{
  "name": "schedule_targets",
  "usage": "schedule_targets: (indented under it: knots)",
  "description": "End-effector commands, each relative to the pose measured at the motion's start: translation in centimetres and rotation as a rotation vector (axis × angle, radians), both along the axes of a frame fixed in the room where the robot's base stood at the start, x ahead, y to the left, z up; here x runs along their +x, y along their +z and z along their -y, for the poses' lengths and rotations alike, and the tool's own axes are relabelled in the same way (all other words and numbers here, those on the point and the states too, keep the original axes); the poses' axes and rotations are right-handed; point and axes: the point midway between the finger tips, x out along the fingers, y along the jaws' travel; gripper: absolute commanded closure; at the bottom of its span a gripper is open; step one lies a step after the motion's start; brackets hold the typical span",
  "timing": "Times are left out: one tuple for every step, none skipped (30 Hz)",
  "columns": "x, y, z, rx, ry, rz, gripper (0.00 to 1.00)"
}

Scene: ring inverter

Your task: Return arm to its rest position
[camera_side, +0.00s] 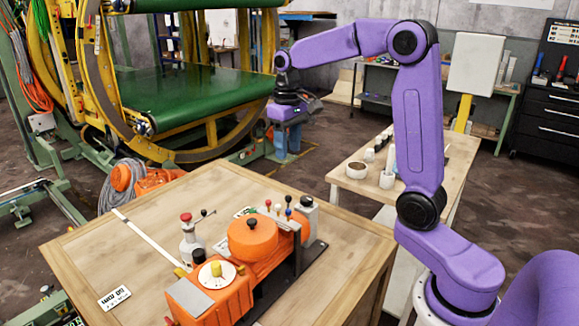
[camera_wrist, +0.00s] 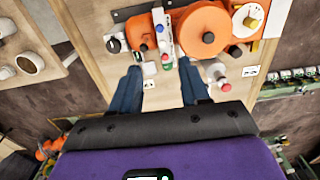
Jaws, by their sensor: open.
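My gripper (camera_side: 285,112) hangs at the end of my purple arm, high above and beyond the far edge of the wooden table. In the wrist view my gripper (camera_wrist: 161,88) shows two dark blue fingers spread apart with nothing between them. The fingers point towards the tabletop and the orange machine, which lie well beyond them.
An orange machine (camera_side: 252,238) with levers and a yellow knob stands on the wooden table (camera_side: 110,250). A side bench (camera_side: 350,183) holds cups. A large ring frame with a green belt (camera_side: 190,100) stands behind. Air around my gripper looks clear.

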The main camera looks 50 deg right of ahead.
Motion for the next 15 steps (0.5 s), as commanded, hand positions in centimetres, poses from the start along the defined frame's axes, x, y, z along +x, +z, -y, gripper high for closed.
schedule_targets:
  knots:
    - [0.0,0.0,0.0,0.0,0.001,0.0,0.54]
    - [0.0,0.0,-0.1,0.0,0.003,0.0,0.54]
    - [-0.1,-0.1,-0.3,0.0,0.01,0.0,0.54]
    - [-0.3,-0.1,-0.5,0.0,0.017,0.001,0.54]
    - [-0.4,-0.1,-0.8,0.0,0.028,0.001,0.54]
    - [-0.7,-0.2,-1.4,0.0,0.048,0.001,0.54]
    - [-1.0,-0.3,-1.9,0.0,0.067,0.002,0.54]
    - [-1.4,-0.4,-2.5,0.0,0.088,0.003,0.54]
    - [-2.0,-0.5,-3.4,0.001,0.119,0.003,0.54]
    - [-2.5,-0.6,-4.0,0.001,0.145,0.003,0.54]
    - [-3.0,-0.8,-4.8,0.001,0.173,0.004,0.54]
    - [-3.8,-1.0,-5.6,0.001,0.209,0.006,0.54]
    - [-4.4,-1.1,-6.3,0.001,0.236,0.006,0.54]
    - [-5.0,-1.3,-6.9,0.001,0.263,0.006,0.54]
    - [-5.9,-1.5,-7.6,0.001,0.298,0.008,0.54]
